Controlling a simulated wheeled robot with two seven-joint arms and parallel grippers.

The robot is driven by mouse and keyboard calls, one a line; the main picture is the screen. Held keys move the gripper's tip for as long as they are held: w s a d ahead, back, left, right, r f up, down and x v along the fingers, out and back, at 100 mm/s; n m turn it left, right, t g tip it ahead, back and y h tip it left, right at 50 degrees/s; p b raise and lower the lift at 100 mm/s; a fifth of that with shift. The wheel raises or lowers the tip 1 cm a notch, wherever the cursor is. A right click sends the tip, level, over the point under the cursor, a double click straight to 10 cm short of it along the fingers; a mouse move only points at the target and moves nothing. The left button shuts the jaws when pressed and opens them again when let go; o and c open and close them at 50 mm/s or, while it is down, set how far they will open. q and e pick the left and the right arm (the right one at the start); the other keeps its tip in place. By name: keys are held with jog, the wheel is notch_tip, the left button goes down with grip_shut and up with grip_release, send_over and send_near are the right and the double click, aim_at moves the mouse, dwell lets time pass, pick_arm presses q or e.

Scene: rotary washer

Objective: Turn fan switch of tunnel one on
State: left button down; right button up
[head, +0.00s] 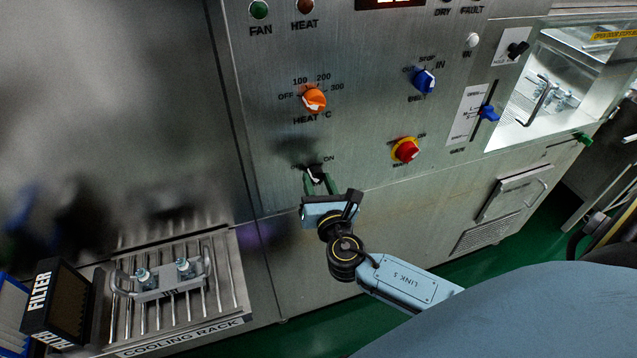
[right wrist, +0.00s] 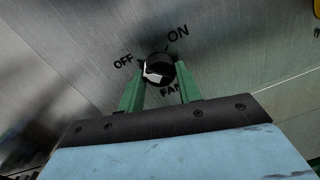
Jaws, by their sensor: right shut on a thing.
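The fan switch is a small black knob with a white mark (head: 314,173), low on the steel panel, with "ON" at its upper right. In the right wrist view the knob (right wrist: 157,66) sits between the labels "OFF" and "ON", with "FAN" partly hidden below it. I cannot tell which label its pointer faces. My right gripper (head: 316,181) has its green fingers on either side of the knob and is shut on it; they also show in the right wrist view (right wrist: 159,77). No tunnel number is readable. My left gripper is not in view.
An orange heat dial (head: 314,99) is above the switch. A red knob on yellow (head: 406,150) and a blue knob (head: 425,81) are to the right. A cooling rack (head: 225,268) and a black filter box (head: 58,300) stand at the lower left.

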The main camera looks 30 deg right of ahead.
jog(key=m+b, duration=0.1)
jog(key=m, duration=0.3)
jog(key=shift+m+b, duration=0.3)
jog(key=shift+m, duration=0.1)
jog(key=m+b, duration=0.1)
jog(key=m, duration=0.3)
jog(key=shift+y, duration=0.4)
jog(key=m, duration=0.4)
jog(key=shift+d+m+g+b, duration=0.1)
jog(key=shift+m+g+b, duration=0.2)
jog(key=shift+b, duration=0.1)
jog(key=shift+m+y, duration=0.3)
jog(key=shift+m, duration=1.4)
jog(key=shift+r, duration=0.1)
jog(key=o, duration=1)
jog(key=shift+s, duration=0.15)
jog(key=b+v, duration=0.2)
jog(key=v, duration=1.1)
jog(key=shift+s, duration=0.1)
